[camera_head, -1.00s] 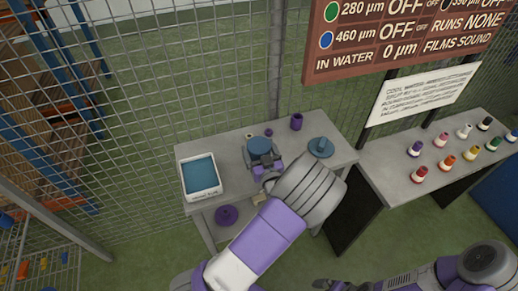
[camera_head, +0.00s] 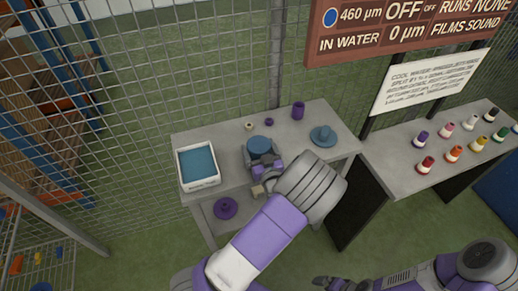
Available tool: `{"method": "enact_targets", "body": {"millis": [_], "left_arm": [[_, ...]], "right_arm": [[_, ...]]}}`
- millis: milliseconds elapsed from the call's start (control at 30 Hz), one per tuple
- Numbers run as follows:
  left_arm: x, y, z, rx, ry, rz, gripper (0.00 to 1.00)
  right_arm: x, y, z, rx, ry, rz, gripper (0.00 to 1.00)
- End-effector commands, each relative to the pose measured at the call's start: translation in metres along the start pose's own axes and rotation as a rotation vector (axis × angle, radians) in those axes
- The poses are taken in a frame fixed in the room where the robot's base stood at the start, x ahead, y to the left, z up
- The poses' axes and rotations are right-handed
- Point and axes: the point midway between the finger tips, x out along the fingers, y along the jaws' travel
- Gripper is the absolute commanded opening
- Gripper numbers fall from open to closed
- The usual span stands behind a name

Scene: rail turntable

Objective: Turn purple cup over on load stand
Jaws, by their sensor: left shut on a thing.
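A purple cup (camera_head: 298,110) stands at the back of the grey table, right of centre. I cannot tell which end is up. My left gripper (camera_head: 261,155) is over the table's front middle, in front of and left of the cup and apart from it. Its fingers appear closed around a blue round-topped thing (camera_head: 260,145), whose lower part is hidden. A blue disc with a knob (camera_head: 323,136) is on the table's right; I cannot tell whether it is the load stand. My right gripper (camera_head: 328,283) is low at the bottom edge, and its fingers are unclear.
A white tray with a blue inside (camera_head: 201,183) is on the table's left. A small purple ring (camera_head: 268,121) and a pale ring (camera_head: 249,126) lie behind my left gripper. A purple disc (camera_head: 226,208) is on the lower shelf. Several colored bottles (camera_head: 454,154) stand on the right table.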

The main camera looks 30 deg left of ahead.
Motion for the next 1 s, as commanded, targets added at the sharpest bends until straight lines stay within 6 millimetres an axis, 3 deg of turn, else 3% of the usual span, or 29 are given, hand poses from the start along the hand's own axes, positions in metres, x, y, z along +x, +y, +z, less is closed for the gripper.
{"method": "enact_targets", "body": {"millis": [667, 700, 767, 1000], "left_arm": [[0.0000, 0.0001, 0.0103, 0.000, 0.001, 0.000, 0.48], [0.0000, 0.0001, 0.0105, 0.000, 0.001, 0.000, 0.90], [0.0000, 0.0001, 0.0099, 0.000, 0.001, 0.000, 0.99], [-0.0011, 0.0002, 0.0102, 0.001, -0.001, 0.001, 1.00]], "right_arm": [[0.0082, 0.0031, -0.0004, 0.000, 0.000, 0.000, 1.00], [0.0083, 0.0031, -0.0004, 0.000, 0.000, 0.000, 1.00], [0.0078, 0.0030, -0.0004, 0.000, 0.000, 0.000, 1.00], [0.0074, 0.0028, -0.0003, 0.000, 0.000, 0.000, 1.00]]}}
